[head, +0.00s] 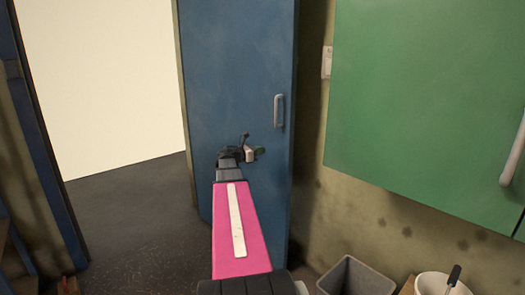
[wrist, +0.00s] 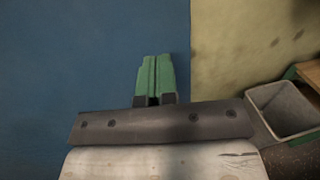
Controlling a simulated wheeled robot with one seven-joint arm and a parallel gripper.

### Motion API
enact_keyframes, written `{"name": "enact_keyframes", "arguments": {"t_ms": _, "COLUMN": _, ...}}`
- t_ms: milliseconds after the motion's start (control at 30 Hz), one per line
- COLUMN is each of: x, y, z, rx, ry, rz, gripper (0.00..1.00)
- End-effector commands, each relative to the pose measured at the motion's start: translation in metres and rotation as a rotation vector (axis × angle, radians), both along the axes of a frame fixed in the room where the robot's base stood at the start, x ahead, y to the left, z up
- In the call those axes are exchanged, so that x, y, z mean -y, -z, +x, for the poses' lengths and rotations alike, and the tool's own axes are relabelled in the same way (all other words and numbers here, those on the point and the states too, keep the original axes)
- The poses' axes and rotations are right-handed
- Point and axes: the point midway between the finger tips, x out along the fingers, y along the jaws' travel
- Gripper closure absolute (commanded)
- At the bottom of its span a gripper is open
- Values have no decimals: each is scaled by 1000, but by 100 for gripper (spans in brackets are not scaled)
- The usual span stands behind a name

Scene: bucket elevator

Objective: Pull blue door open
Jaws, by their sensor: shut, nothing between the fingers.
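The blue door (head: 225,60) stands open in the head view, with a bright doorway opening to its left. Its silver vertical handle (head: 279,110) is near the door's right edge. My gripper (head: 260,151) is in front of the door, below and left of the handle, and not on it. In the wrist view the blue door (wrist: 65,65) fills the left side. The green fingers of my gripper (wrist: 154,75) are together there with nothing between them. The handle does not show in the wrist view. I cannot tell whether the fingertips touch the door.
A green cabinet door (head: 430,100) with a pale handle is on the right wall. A light switch (head: 327,62) is beside it. A grey bin (head: 355,277) and a white bucket (head: 440,287) stand at lower right. Dark floor (head: 130,220) is clear at left.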

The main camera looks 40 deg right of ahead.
Motion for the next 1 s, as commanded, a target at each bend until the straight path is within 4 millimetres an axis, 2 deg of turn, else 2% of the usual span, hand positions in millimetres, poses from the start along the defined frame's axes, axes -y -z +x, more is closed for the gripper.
{"name": "enact_keyframes", "arguments": {"t_ms": 100, "x": -26, "y": 0, "z": -7, "rx": 0, "ry": -2, "rz": 0, "gripper": 100}}
{"name": "enact_keyframes", "arguments": {"t_ms": 300, "x": -66, "y": 0, "z": -13, "rx": 0, "ry": -3, "rz": 0, "gripper": 100}}
{"name": "enact_keyframes", "arguments": {"t_ms": 500, "x": -94, "y": 0, "z": -17, "rx": 0, "ry": -2, "rz": 0, "gripper": 100}}
{"name": "enact_keyframes", "arguments": {"t_ms": 667, "x": -103, "y": 0, "z": -19, "rx": 0, "ry": 0, "rz": 0, "gripper": 100}}
{"name": "enact_keyframes", "arguments": {"t_ms": 867, "x": -104, "y": 0, "z": -18, "rx": 1, "ry": 0, "rz": 1, "gripper": 100}}
{"name": "enact_keyframes", "arguments": {"t_ms": 1000, "x": -114, "y": 14, "z": -18, "rx": 53, "ry": -11, "rz": 43, "gripper": 100}}
